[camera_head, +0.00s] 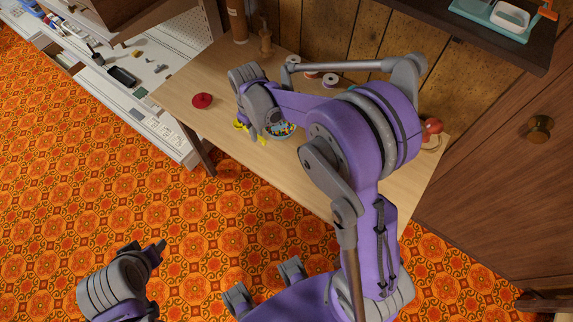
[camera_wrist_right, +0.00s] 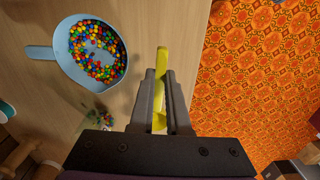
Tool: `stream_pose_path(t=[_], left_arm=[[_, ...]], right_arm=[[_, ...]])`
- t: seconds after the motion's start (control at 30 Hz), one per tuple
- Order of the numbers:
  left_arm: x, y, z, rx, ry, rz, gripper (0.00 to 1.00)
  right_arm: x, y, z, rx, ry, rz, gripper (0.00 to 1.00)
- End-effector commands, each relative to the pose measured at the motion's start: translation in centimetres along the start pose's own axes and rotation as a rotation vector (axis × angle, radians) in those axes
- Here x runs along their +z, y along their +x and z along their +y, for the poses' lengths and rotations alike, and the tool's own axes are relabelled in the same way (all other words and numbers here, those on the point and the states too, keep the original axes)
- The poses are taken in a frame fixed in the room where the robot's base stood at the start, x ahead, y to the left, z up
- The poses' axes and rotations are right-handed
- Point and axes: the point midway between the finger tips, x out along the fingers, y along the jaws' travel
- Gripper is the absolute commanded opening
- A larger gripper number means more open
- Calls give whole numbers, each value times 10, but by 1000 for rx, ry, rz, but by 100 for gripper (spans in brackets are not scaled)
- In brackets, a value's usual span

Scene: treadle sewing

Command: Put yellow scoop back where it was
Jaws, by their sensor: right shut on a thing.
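My right gripper (camera_head: 252,132) is over the front part of the wooden table (camera_head: 235,157), shut on the yellow scoop (camera_head: 262,140). In the right wrist view the yellow scoop (camera_wrist_right: 161,62) shows between the two fingers (camera_wrist_right: 160,100), sticking out past their tips, near the table's edge. A light blue pan (camera_wrist_right: 61,55) with many coloured beads lies beside it to the left. In the head view the beads show just right of the gripper, and my arm hides part of the pan. My left gripper (camera_head: 155,248) is low over the orange patterned floor; its jaws are unclear.
A red round object (camera_head: 202,100) lies on the table's left part. Thread spools (camera_head: 330,80) stand at the back by the wood panel wall. A small clear container of beads (camera_wrist_right: 98,116) is near the pan. A white shelf unit (camera_head: 150,125) adjoins the table's left side.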

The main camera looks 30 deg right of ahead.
Motion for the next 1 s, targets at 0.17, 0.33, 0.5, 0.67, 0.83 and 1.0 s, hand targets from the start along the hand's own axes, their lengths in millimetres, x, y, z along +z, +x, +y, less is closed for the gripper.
stream_pose_path(t=[0.17,0.33,0.5,0.67,0.83,1.0], left_arm=[[16,18,0,0,0,-12,50],[26,30,0,0,0,-18,50],[34,40,0,0,0,-23,50],[38,46,0,0,0,-26,50],[40,48,0,0,0,-27,50],[43,52,0,0,0,-28,50]], right_arm=[[29,-11,6,-1,-425,-2,0],[55,-25,11,1,-848,0,0],[79,-37,13,5,-1233,0,0],[94,-45,13,8,-1484,0,0],[100,-45,13,10,-1605,-1,0],[100,-16,13,10,-1623,-1,0]])
